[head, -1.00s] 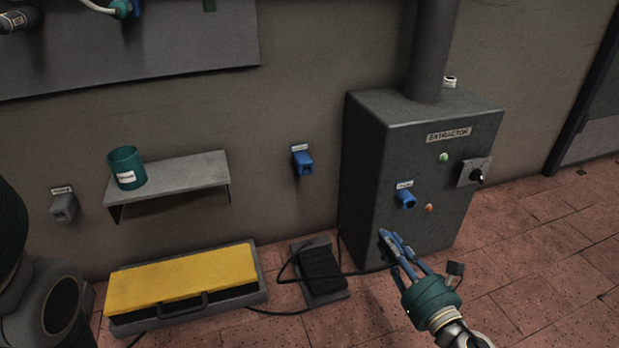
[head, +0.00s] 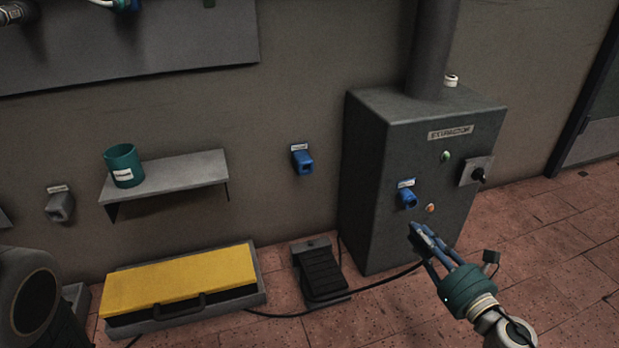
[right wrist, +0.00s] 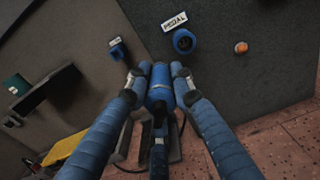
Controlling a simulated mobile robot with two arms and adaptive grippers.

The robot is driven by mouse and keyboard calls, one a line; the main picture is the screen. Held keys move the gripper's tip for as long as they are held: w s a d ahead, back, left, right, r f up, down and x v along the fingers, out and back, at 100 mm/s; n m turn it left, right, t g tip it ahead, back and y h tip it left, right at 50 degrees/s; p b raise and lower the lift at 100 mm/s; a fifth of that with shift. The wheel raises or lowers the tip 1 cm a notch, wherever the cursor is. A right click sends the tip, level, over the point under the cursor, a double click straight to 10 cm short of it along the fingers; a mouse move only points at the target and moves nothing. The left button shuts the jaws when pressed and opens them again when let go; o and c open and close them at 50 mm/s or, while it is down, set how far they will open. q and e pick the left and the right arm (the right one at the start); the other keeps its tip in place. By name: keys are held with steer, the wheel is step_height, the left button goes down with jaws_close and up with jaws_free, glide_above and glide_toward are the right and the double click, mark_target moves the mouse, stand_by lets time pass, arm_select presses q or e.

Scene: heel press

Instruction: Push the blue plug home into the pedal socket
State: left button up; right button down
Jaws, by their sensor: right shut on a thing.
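The blue pedal socket (head: 407,199) is on the front of the grey extractor cabinet, under a small white label. In the right wrist view the socket (right wrist: 184,41) shows its round opening, and its label reads PEDAL. My right gripper (head: 421,234) is in front of the cabinet, below and slightly right of the socket. Its fingers are shut on the blue plug (right wrist: 159,88), which is apart from the socket in the right wrist view. The plug's cable hangs behind the fingers, partly hidden. My left gripper is not in view.
Another blue socket (head: 302,160) is on the wall left of the cabinet (head: 376,180). An orange button (head: 431,208) sits beside the pedal socket. A black foot pedal (head: 322,272) and a yellow-topped box (head: 181,279) stand on the floor. A shelf (head: 185,174) holds a teal cup (head: 123,165).

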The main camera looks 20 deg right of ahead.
steer(key=d+b, duration=0.1)
steer(key=d, duration=0.4)
steer(key=shift+w+f, duration=0.1)
steer(key=shift+f, duration=0.05)
steer(key=shift+w, duration=0.1)
stand_by(0.3)
steer(key=shift+w+a, duration=0.1)
steer(key=shift+w, duration=2.3)
steer(key=shift+w+p, duration=0.35)
steer(key=shift+w, duration=1.1)
stand_by(0.4)
steer(key=c, duration=1.4)
jaws_free()
